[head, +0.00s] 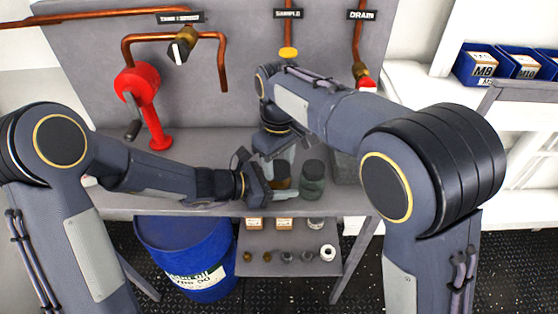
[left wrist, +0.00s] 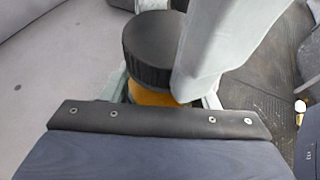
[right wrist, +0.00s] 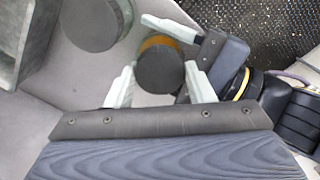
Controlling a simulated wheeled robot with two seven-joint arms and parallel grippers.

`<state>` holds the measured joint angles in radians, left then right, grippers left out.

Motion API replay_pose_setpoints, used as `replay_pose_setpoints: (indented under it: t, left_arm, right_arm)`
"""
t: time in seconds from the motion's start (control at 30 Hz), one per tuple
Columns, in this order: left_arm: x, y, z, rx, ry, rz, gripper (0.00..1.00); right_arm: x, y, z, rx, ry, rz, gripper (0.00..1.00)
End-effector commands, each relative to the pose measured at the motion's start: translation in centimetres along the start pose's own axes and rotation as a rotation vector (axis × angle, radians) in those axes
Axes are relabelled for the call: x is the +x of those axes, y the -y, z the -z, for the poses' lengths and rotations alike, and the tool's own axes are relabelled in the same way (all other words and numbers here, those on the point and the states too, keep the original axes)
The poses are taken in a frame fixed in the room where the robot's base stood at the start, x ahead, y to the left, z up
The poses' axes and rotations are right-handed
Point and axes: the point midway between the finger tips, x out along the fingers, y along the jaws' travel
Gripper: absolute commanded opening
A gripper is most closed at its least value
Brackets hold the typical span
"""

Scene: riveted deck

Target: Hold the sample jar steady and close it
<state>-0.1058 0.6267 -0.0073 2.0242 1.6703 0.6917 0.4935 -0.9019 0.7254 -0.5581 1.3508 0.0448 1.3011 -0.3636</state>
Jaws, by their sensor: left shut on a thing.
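The sample jar (head: 281,177) stands on the grey bench, with amber contents and a wide black lid. My left gripper (head: 278,190) is shut on its body from the left. In the left wrist view the black lid (left wrist: 152,45) sits over the amber body (left wrist: 152,97); I cannot tell whether it is screwed tight. My right gripper (right wrist: 160,85) points down from above, its fingers open and spread wider than the lid (right wrist: 159,70). In the left wrist view one right finger (left wrist: 215,50) hides the lid's right side.
A second dark jar (head: 312,178) stands just right of the sample jar. A grey bin (head: 347,168) is further right. A red crank fitting (head: 145,95) and copper pipes (head: 175,37) are behind. A shelf below (head: 290,240) holds small parts, beside a blue drum (head: 185,250).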

Motion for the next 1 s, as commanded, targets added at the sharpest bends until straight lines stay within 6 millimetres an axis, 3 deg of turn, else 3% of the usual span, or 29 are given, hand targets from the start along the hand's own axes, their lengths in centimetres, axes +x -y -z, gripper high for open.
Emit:
replay_pose_setpoints:
  t: [0.43, 0.47, 0.63, 1.0]
  left_arm:
    - [0.0, 0.0, -0.02, 0.0, 0.0, 0.0, 0.0]
    - [0.0, 0.0, -0.02, 0.0, 0.0, 0.0, 0.0]
    - [0.0, 0.0, -0.02, 0.0, 0.0, 0.0, 0.0]
    - [0.01, 0.0, -0.04, 0.0, 0.001, 0.0, 0.0]
  right_arm:
    - [-0.03, 0.0, 0.01, 0.008, -0.001, 0.0, 0.19]
    - [-0.04, 0.0, 0.01, 0.008, -0.001, 0.0, 0.5]
    - [-0.03, 0.01, 0.01, 0.008, -0.001, 0.0, 0.72]
    - [-0.94, 0.08, 0.08, 0.006, -0.003, 0.001, 0.72]
